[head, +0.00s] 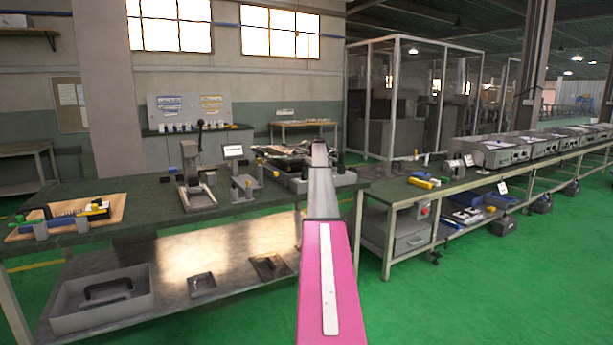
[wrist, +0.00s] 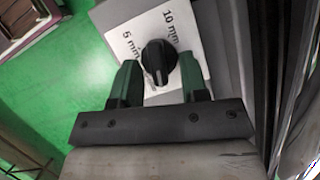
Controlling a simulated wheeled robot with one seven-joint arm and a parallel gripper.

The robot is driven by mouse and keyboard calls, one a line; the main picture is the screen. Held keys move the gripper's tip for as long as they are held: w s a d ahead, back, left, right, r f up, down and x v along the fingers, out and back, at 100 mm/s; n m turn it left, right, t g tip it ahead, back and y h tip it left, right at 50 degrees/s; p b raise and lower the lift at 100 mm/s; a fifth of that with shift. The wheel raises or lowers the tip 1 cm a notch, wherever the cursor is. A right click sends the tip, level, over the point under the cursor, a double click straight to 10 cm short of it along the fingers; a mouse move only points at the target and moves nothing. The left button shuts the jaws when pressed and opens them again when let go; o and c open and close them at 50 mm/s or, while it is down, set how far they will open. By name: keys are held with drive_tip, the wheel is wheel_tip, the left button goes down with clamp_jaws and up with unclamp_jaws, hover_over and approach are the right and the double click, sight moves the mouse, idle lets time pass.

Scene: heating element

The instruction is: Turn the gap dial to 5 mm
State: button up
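The gap dial (wrist: 159,57) is a round black knob with a raised grip bar, on a white label plate (wrist: 188,22). The label reads "5 mm" at its left and "10 mm" at its upper right. The grip bar runs roughly up and down in the wrist view; I cannot tell surely which mark it points to. My gripper (wrist: 158,63) is open, with one dark green finger on each side of the knob. Gaps show between fingers and knob. In the head view my own arm hides the dial and gripper.
A green-topped workbench (head: 130,183) carries a lever press (head: 197,175), a small stand with a display (head: 236,160) and a wooden board with tools (head: 65,217). A second bench (head: 400,192) with grey units stands at the right. Green floor (head: 480,290) is open in front.

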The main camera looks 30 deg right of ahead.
drive_tip(key=v, duration=1)
drive_tip(key=shift+d+r, duration=0.2)
drive_tip(key=shift+r, duration=0.15)
